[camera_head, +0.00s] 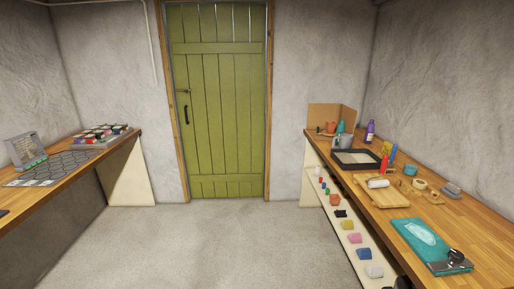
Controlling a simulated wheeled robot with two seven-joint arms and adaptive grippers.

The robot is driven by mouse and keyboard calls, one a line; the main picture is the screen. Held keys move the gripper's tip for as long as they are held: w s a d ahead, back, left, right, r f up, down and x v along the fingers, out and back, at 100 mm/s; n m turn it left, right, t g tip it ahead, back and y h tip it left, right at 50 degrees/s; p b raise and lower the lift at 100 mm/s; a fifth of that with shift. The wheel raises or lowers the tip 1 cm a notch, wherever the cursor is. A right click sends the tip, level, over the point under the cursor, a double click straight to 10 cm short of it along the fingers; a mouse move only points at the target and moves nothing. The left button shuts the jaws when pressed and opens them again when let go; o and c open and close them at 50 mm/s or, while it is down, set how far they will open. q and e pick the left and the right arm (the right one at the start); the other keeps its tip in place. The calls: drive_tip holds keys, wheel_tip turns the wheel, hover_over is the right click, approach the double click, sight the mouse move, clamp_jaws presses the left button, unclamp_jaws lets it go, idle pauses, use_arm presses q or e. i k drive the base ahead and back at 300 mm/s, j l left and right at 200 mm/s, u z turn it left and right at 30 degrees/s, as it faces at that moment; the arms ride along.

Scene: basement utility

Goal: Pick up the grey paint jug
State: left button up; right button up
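What looks like the grey paint jug (343,141) stands upright near the far end of the right-hand bench (470,218). It is small and distant in the head view. It is just behind a black-rimmed tray (377,162) and in front of an open cardboard box (348,117). Neither of my grippers can be made out in this view.
A purple bottle (370,131) stands right of the jug. Wooden boards, a white roll (378,183) and a teal mat (413,238) lie nearer. Small coloured items line a shelf below. Another bench (60,190) is at left. The floor (215,245) between is clear to a green door (222,105).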

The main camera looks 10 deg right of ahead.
sight(345, 140)
drive_tip(key=i, duration=0.8)
drive_tip(key=i+j+z, duration=0.15)
drive_tip(key=i+z, duration=0.15)
drive_tip(key=i, duration=0.45)
drive_tip(key=i+j+z, duration=0.2)
drive_tip(key=i+z, duration=0.2)
drive_tip(key=i+j+z, duration=0.3)
drive_tip(key=i+z, duration=0.15)
drive_tip(key=i+j+z, duration=0.6)
drive_tip(key=j+z, duration=0.2)
drive_tip(key=j, duration=0.15)
